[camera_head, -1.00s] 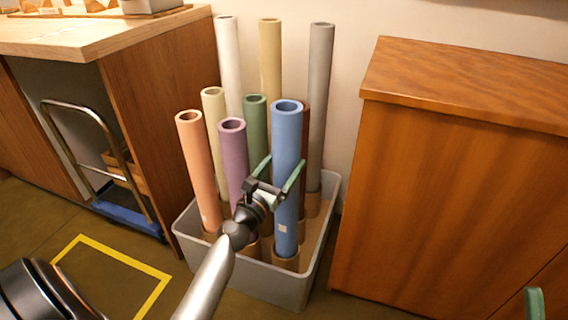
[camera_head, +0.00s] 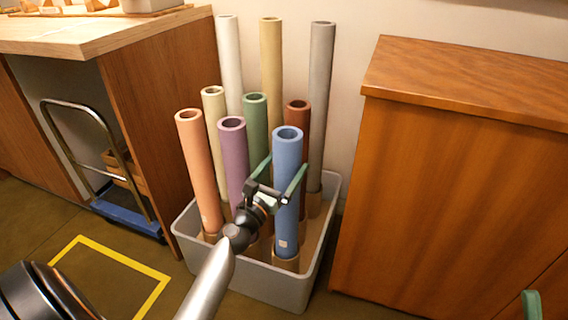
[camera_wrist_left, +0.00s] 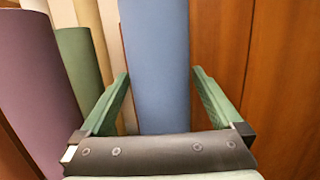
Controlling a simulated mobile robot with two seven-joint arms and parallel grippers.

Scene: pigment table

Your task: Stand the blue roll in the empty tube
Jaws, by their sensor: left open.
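The blue roll (camera_head: 287,190) stands upright at the front right of the grey bin, its lower end inside a short tan tube (camera_head: 286,263). It also fills the middle of the left wrist view (camera_wrist_left: 155,65). My left gripper (camera_head: 278,176) is open, with one green finger on each side of the blue roll. In the left wrist view a gap shows between each finger and the roll. How deep the roll sits in the tube is hidden. Only a green fingertip of my right gripper (camera_head: 532,305) shows at the lower right corner.
The grey bin (camera_head: 318,258) holds several other upright rolls, with the purple roll (camera_head: 234,160) and the green roll (camera_head: 256,125) close to my left gripper. A wooden cabinet (camera_head: 450,190) stands to the right, a blue trolley (camera_head: 128,217) to the left.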

